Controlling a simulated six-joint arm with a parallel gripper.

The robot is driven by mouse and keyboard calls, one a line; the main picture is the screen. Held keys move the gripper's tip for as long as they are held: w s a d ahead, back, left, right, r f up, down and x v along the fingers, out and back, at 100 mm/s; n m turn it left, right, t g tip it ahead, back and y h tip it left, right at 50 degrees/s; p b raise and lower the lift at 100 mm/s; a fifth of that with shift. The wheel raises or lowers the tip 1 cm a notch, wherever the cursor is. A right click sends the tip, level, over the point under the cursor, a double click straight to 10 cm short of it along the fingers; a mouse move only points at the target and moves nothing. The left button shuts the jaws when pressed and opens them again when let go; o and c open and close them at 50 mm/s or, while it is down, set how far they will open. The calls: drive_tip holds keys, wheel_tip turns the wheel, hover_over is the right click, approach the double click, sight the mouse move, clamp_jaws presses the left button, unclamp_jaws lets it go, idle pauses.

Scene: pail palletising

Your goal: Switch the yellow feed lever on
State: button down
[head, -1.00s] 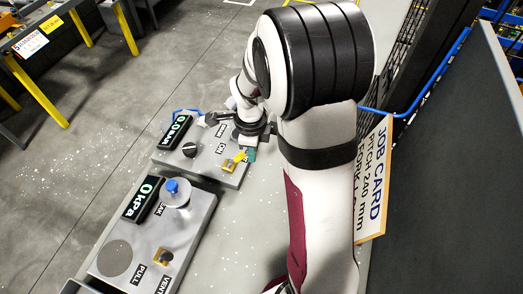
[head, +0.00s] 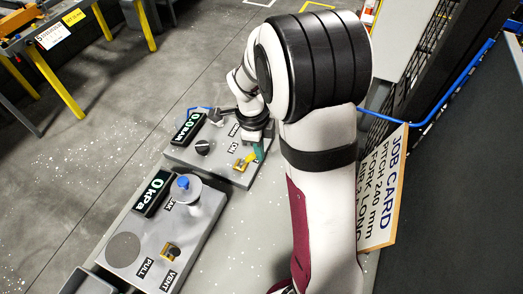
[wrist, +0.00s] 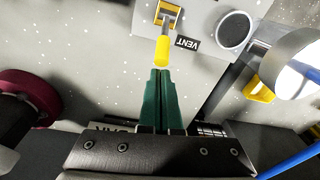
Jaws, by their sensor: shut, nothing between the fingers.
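The yellow feed lever (head: 249,158) stands on the far grey panel (head: 222,173), near its ON label and black knob. My gripper (head: 258,151) has its green fingers shut and empty, close beside the lever's right side. I cannot tell whether they touch. In the wrist view the shut green fingers (wrist: 161,75) point up the picture. A yellow-handled lever (wrist: 162,50) beside a VENT label shows just past their tips; in the head view a VENT lever (head: 170,250) is on the near panel. The far panel's display reads 0.0 BAR.
The near panel (head: 195,225) carries a 0 kPa display (head: 153,193), a blue knob (head: 183,182) and a grey disc (head: 123,250). A job card (head: 381,190) stands right of my arm. A blue rail (head: 440,110) and dark mesh are at the right.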

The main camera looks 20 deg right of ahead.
drive_tip(key=shift+w+a+r+g+h, duration=0.45)
drive_tip(key=shift+w+a+g+h, duration=0.25)
drive_tip(key=shift+w+a+h, duration=0.1)
drive_tip(key=shift+w+a+r+g+h, duration=0.25)
drive_tip(key=shift+w+a+g+h, duration=0.65)
drive_tip(key=w+a+f, duration=0.1)
drive_tip(key=w+a, duration=0.3)
drive_tip(key=a, duration=0.1)
drive_tip(key=shift+w+f, duration=0.15)
drive_tip(key=shift+w, duration=0.25)
drive_tip(key=d+v, duration=0.1)
drive_tip(key=v, duration=0.6)
drive_tip(key=shift+r, duration=0.5)
drive_tip(key=shift+d, duration=0.1)
